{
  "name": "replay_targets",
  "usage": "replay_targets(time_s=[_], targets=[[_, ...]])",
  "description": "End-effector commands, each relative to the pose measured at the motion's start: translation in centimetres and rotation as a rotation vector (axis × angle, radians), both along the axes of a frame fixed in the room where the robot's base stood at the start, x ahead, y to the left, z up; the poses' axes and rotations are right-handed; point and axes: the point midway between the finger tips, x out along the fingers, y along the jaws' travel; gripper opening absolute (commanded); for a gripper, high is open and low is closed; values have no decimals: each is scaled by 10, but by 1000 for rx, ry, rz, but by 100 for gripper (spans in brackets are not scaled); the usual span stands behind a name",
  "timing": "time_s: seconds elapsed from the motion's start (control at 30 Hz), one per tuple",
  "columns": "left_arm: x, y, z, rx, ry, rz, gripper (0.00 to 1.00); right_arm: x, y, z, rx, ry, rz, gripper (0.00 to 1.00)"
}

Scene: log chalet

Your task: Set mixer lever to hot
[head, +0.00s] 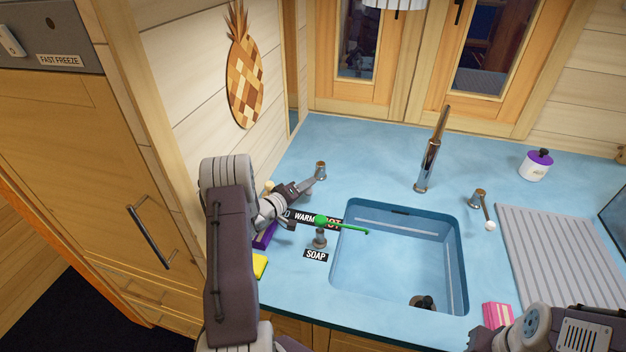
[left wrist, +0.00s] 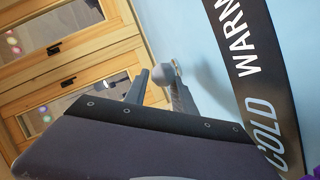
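The mixer lever's metal post (head: 320,168) stands on the blue counter left of the sink. The lever arm is mostly hidden by my left gripper (head: 308,186), which is beside the post. In the left wrist view a pale round knob (left wrist: 162,75) sits between the two fingers of my left gripper (left wrist: 160,90), near their tips. The fingers look apart; contact with the knob is unclear. The black strip (head: 303,217) reads WARM and part of HOT, with my arm over its left end. Its COLD and WARM words show in the left wrist view (left wrist: 255,85). My right gripper is out of view.
A soap dispenser (head: 320,238) with a green spout stands near the strip. The sink (head: 400,250) and tall faucet (head: 428,165) lie to the right. Another lever (head: 479,198) with a white ball stands beyond the sink. A wooden wall (head: 190,90) is close on the left.

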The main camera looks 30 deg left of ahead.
Motion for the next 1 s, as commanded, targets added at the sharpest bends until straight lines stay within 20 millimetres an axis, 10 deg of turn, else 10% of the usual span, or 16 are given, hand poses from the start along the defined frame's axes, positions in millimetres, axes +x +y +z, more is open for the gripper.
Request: replay_targets(time_s=[0.53, 0.67, 1.0], targets=[[40, -6, -9, 0, 0, 0, 32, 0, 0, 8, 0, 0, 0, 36], [40, -6, -9, 0, 0, 0, 1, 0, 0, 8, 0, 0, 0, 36], [40, -6, -9, 0, 1, -1, 0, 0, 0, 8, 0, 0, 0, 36]])
